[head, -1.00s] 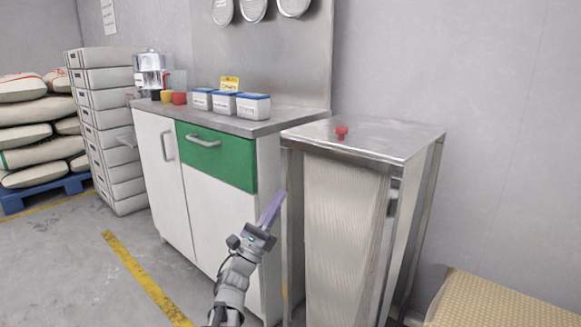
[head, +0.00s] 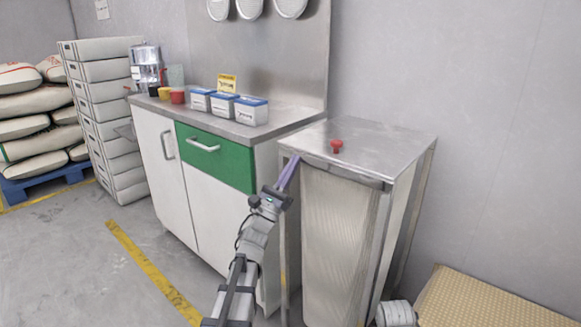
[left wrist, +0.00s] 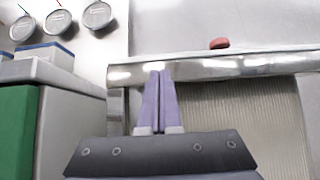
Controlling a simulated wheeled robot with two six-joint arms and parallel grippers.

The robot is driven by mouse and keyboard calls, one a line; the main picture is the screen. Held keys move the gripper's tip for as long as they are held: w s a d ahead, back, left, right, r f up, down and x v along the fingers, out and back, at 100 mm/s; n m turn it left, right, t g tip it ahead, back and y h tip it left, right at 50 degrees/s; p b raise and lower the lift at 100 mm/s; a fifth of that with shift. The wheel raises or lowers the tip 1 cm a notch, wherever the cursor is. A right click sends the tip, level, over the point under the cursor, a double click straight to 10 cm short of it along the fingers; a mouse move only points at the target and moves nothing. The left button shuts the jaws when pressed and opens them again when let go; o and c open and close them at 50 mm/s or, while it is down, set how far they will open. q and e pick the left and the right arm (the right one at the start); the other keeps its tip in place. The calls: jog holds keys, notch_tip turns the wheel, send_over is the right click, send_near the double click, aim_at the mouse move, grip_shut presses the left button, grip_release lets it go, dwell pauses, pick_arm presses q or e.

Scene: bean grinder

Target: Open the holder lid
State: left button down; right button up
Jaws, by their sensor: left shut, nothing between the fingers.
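The holder is a metal frame stand with a pale ribbed bag (head: 335,240) hanging inside. Its flat steel lid (head: 385,145) lies closed on top, with a red knob (head: 336,146) near the front left. My left gripper (head: 291,165) has its purple fingers shut and empty, pointing up at the lid's front left corner. In the left wrist view the fingertips (left wrist: 160,73) overlap the lid's front edge (left wrist: 225,67). The red knob (left wrist: 220,43) shows above and right of them. I cannot tell whether the tips touch the lid.
A white cabinet with a green drawer (head: 215,157) stands close left of the holder, with tubs (head: 251,110) on its counter. Stacked crates (head: 105,120) and sacks (head: 35,130) are farther left. A tan box (head: 490,305) is at the lower right. Floor at left is clear.

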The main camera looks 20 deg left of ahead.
pick_arm(q)
jog(key=shift+r, duration=0.4)
jog(key=w+d+r+g+y+p, duration=0.1)
jog(key=w+r+g+p, duration=0.25)
jog(key=r+p, duration=1.2)
jog(key=w+d+r+g+y+p, duration=0.15)
jog(key=r+g+p, duration=0.5)
jog(key=p, duration=1.55)
jog(key=w+d+r+t+p, duration=0.1)
jog(key=w+d+r+p, duration=0.2)
jog(key=w+r+p, duration=0.4)
jog(key=w+d+r+t+p, duration=0.1)
jog(key=w+d+r+p, duration=0.2)
jog(key=w+r+p, duration=0.5)
jog(key=w+r, duration=0.2)
jog(key=w, duration=0.3)
jog(key=shift+w+d+r+t, duration=0.25)
jog(key=shift+d+t, duration=0.15)
